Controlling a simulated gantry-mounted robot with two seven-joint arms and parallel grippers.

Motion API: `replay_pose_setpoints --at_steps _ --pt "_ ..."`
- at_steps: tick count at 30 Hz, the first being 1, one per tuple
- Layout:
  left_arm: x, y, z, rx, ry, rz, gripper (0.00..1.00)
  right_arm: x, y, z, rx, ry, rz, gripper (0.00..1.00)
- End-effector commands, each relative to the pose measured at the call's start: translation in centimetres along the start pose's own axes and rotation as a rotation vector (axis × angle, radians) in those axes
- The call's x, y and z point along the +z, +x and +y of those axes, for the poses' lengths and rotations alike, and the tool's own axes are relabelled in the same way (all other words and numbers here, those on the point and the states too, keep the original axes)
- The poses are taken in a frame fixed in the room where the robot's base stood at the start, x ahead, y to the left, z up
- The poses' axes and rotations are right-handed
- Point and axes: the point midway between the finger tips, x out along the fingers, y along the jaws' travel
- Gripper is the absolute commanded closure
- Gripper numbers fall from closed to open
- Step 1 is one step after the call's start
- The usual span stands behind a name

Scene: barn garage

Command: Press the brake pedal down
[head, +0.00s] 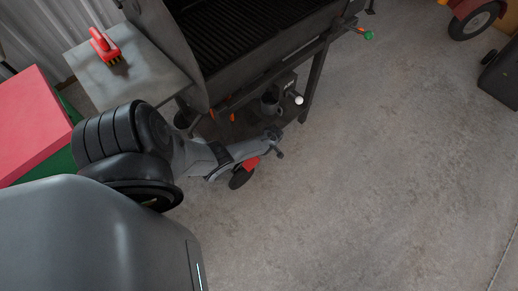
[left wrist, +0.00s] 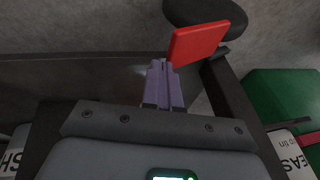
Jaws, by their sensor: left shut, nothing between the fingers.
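The brake pedal is a small red plate (head: 251,163) beside a dark caster wheel (head: 240,179) low by the grill. In the left wrist view the red pedal (left wrist: 198,42) is large, just above and right of my fingertips, with the dark wheel (left wrist: 205,12) behind it. My left gripper (left wrist: 158,66) is shut and empty, its purple fingers together near the pedal's lower left corner. I cannot tell whether they touch it. In the head view my left arm reaches in from the left over the wheel, and its fingertips cannot be made out. My right gripper is not in view.
The grill (head: 252,62) stands over the pedal, with a side shelf (head: 130,68) carrying a red brush (head: 103,45). A red-topped green box (head: 35,120) is at the left, and the green box (left wrist: 280,100) shows in the wrist view. Concrete floor (head: 400,170) is clear on the right.

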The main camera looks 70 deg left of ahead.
Motion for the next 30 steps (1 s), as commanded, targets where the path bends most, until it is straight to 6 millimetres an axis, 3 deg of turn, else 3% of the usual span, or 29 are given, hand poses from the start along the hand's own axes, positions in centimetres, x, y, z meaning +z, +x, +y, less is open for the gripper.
replay_pose_setpoints --at_steps 1,3,12,19,30 --pt "-0.1 -1.9 -0.1 0.003 0.0 -0.001 1.0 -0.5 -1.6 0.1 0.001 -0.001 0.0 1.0" --pt "-0.1 -3.3 -0.1 0.006 0.0 -0.001 1.0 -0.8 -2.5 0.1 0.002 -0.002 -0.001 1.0" --pt "-0.2 -8.2 -0.1 0.009 -0.002 0.001 1.0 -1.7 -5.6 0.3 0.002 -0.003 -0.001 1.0" --pt "-0.1 -9.9 0.0 0.011 -0.002 0.001 1.0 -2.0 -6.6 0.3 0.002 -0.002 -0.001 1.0" --pt "-0.1 -10.2 0.1 0.011 -0.002 0.001 1.0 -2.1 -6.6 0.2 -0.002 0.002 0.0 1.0"
